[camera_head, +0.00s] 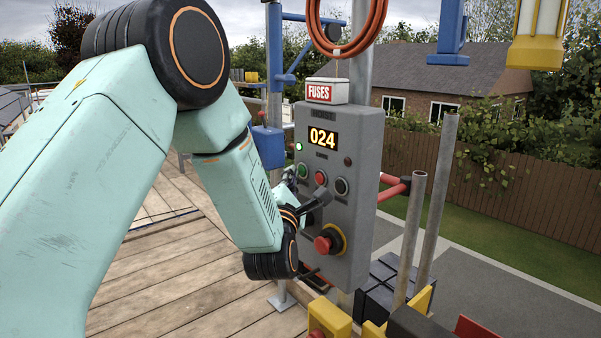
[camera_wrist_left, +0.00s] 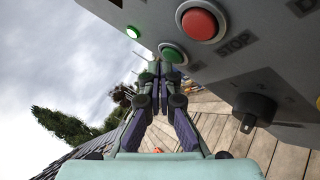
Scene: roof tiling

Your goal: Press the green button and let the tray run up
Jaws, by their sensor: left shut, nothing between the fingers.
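The green button (camera_head: 303,170) sits on the front of a grey control box (camera_head: 350,225), left of a red button (camera_head: 320,177). In the left wrist view the green button (camera_wrist_left: 170,54) is just beyond my fingertips, with the red STOP button (camera_wrist_left: 200,23) beside it. My left gripper (camera_head: 291,178) is shut and empty, its tips close to the green button. In the left wrist view the closed fingers (camera_wrist_left: 158,70) point at its lower edge; I cannot tell whether they touch. I cannot make out the tray. My right gripper is not in view.
The display (camera_head: 323,138) reads 024, and a green lamp (camera_head: 299,147) is lit. A rotary knob (camera_wrist_left: 254,106) and a red emergency stop (camera_head: 325,243) stick out below the buttons. Metal pipes (camera_head: 420,220) stand at right. Wooden decking (camera_head: 170,285) lies below.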

